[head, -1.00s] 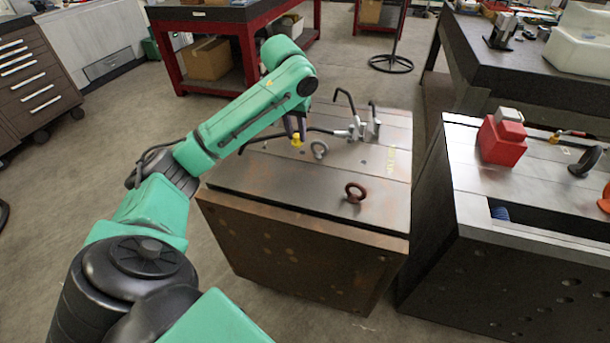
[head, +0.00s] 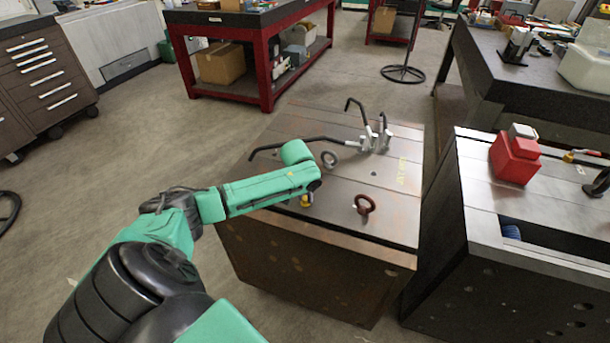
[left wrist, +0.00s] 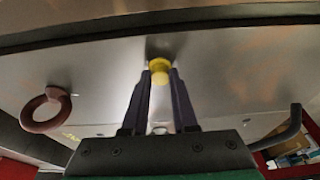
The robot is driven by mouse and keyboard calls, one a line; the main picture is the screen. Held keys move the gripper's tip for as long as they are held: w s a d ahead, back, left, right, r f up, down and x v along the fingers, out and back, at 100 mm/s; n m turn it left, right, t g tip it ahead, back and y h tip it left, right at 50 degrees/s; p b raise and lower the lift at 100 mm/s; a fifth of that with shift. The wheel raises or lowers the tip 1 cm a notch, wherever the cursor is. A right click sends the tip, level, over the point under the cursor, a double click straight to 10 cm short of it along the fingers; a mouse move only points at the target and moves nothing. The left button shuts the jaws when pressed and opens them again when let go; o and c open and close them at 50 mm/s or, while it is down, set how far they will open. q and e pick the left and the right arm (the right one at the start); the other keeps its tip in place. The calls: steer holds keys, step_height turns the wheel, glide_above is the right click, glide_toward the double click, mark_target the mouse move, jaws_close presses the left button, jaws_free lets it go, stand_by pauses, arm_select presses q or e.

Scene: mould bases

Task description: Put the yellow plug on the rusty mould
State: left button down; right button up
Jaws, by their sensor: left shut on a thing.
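The yellow plug (head: 306,201) shows just below the end of my left arm in the head view. In the left wrist view the plug (left wrist: 159,67) sits between the fingertips of my left gripper (left wrist: 161,78), which is shut on it. In the head view the arm's end hides most of this gripper. The rusty mould (head: 335,209) is a large block with a grey metal top and brown rusty sides. The plug is over the near left part of its top, close to the surface; I cannot tell if it touches. My right gripper is not in view.
On the mould top stand a dark red eye bolt (head: 364,203), a grey eye bolt (head: 329,159) and clamps with bent black rods (head: 358,130). A second mould base (head: 480,205) with a red box (head: 514,156) stands to the right.

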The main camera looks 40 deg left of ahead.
arm_select(q)
steer(key=c, duration=0.7)
jaws_free()
steer(key=v, duration=1.2)
steer(key=shift+s+r, duration=0.1)
steer(key=shift+r, duration=0.05)
